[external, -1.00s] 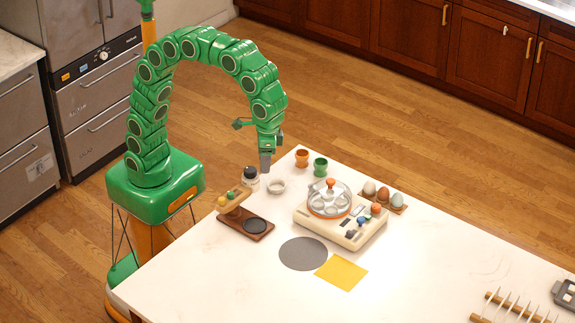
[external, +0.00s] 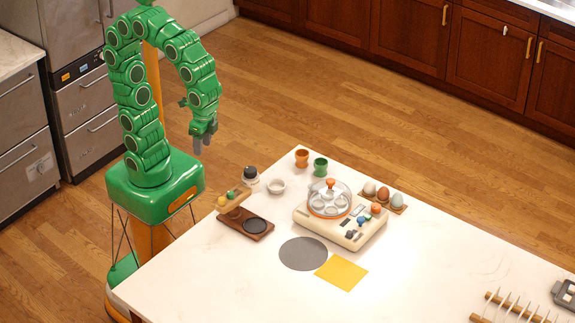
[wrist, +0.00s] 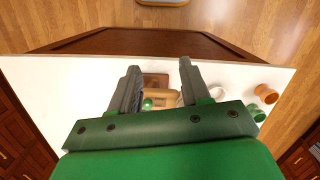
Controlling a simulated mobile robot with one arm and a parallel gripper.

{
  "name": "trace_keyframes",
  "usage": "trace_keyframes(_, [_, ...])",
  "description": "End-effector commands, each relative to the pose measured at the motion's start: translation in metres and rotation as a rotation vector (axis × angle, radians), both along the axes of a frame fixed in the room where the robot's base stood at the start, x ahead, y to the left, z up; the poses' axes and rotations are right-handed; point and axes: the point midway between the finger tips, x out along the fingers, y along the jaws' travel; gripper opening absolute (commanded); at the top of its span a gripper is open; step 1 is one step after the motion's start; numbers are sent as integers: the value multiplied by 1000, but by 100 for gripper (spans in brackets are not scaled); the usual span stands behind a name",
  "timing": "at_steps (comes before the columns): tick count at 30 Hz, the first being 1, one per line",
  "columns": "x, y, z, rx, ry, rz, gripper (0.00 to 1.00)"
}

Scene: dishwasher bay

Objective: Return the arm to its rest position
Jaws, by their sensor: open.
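My arm is green and segmented, bent over in an arch above its green base. My gripper (external: 202,143) hangs pointing down, off the left edge of the white table (external: 430,255) and above the wood floor. In the wrist view my gripper (wrist: 160,78) shows two grey fingers spread apart with nothing between them. It touches nothing that I can see.

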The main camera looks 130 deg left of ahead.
Motion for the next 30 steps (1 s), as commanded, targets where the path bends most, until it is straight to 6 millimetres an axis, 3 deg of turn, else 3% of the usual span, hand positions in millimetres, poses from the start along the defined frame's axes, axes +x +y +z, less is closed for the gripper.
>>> trace_keyframes(9, [-80,-1,-29,-15,19,-145,47])
trace_keyframes(15, [-112,-1,-45,-22,24,-208,47])
trace_keyframes(20, [-122,-1,-50,-24,25,-228,47])
trace_keyframes(30, [-123,-1,-50,-24,25,-230,47])
